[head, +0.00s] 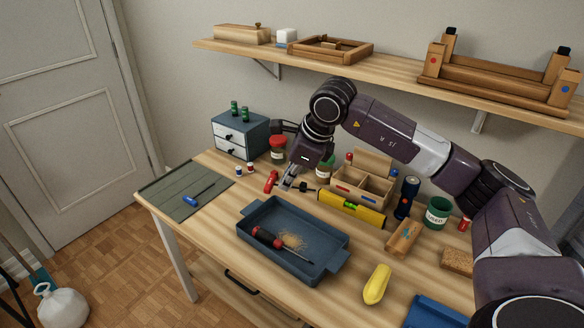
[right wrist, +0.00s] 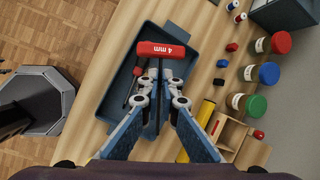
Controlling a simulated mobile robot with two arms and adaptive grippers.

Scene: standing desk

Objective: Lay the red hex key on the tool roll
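The red hex key (head: 271,182) has a T-shaped handle that reads "4 mm" in the right wrist view (right wrist: 161,50). My right gripper (head: 287,182) is shut on its shank, just below the handle, and it also shows in the right wrist view (right wrist: 158,78). The key is held up above the desk, behind the blue tray in the head view. The tool roll (head: 172,182) is a flat grey-green mat at the desk's left end. A blue-handled tool (head: 192,200) lies on it. My left gripper is not in view.
A blue tray (head: 275,211) holding a red-and-black screwdriver (head: 266,238) is in the middle. Small bottles (head: 250,168) and a drawer box (head: 240,136) stand behind the roll. A yellow level (head: 350,208) and a wooden caddy (head: 376,188) are to the right.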

